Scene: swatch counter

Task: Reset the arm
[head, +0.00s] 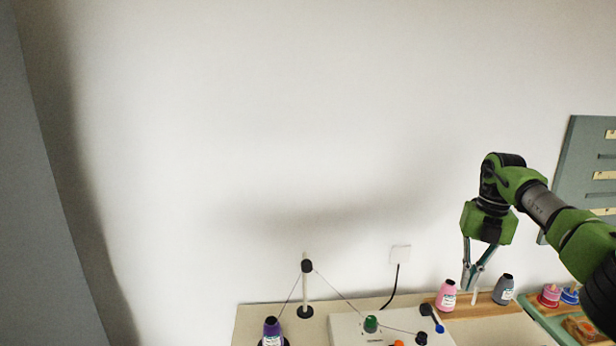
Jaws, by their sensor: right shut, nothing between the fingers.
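My right arm comes in from the right, green and black. Its right gripper (467,284) points down above the back right of the counter, near a pink bottle (446,296) and a dark grey bottle (502,290). The fingers are shut with nothing between them. My left gripper is not in the head view.
The counter (250,318) holds a purple bottle (272,333), a thin post (306,285) with threads, and a pale device (350,328) with knobs. A green tray (541,317) with small pots stands right. A grey-green panel (577,160) is on the wall. Open space lies left of the arm.

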